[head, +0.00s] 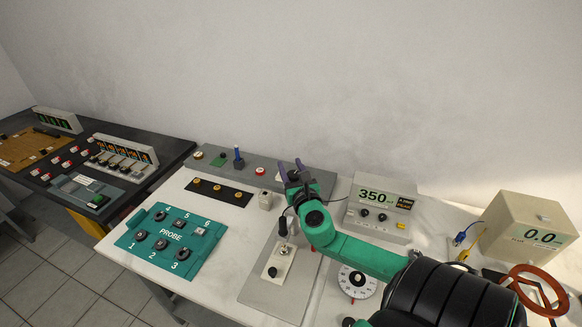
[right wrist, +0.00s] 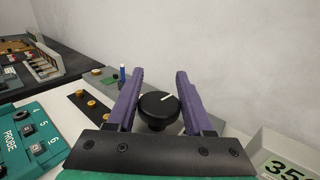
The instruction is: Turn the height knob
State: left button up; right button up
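A round black knob (right wrist: 158,106) with a white pointer line shows in the right wrist view, and I take it for the height knob. My right gripper (right wrist: 160,78) is open, with one purple finger to each side of the knob. The gaps beside the knob are narrow, and I cannot tell whether either finger touches it. In the head view my right gripper (head: 291,168) is over the right end of the long grey panel at the back of the white table, and it mostly hides the knob. My left gripper is not in view.
A readout box showing 350 (head: 382,207) stands right of the gripper. Left of it, the grey panel (head: 218,161) carries a blue-topped post (head: 238,157). In front are a lever plate (head: 279,266), a white dial (head: 357,282) and a teal PROBE panel (head: 170,240).

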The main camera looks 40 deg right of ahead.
aim_at(294, 178)
grip_shut()
jog(key=a+n+g+y+b, duration=0.1)
jog(key=n+g+y+b, duration=0.2)
jog(key=n+y+b, duration=0.3)
jog(key=s+a+n+g+y+b, duration=0.1)
jog(key=n+g+y+b, duration=0.2)
jog(key=n+y+b, duration=0.3)
jog(key=a+n+g+y+b, duration=0.2)
jog(key=n+g+y+b, duration=0.2)
jog(key=n+y+b, duration=0.3)
jog(key=shift+s+a+r+y, duration=0.1)
jog(key=shift+s+y, duration=0.1)
jog(key=shift+y, duration=1.25)
jog(key=shift+s+r+y, duration=0.1)
jog(key=shift+s+y, duration=0.05)
jog(key=shift+y, duration=1.3)
jog(key=shift+s+f+n+g+p, duration=0.2)
jog(key=shift+n+g+p, duration=0.1)
jog(key=shift+n+g, duration=0.5)
jog(key=shift+a+g+y, duration=0.1)
jog(key=shift+g+y, duration=0.2)
jog(key=shift+f, duration=0.1)
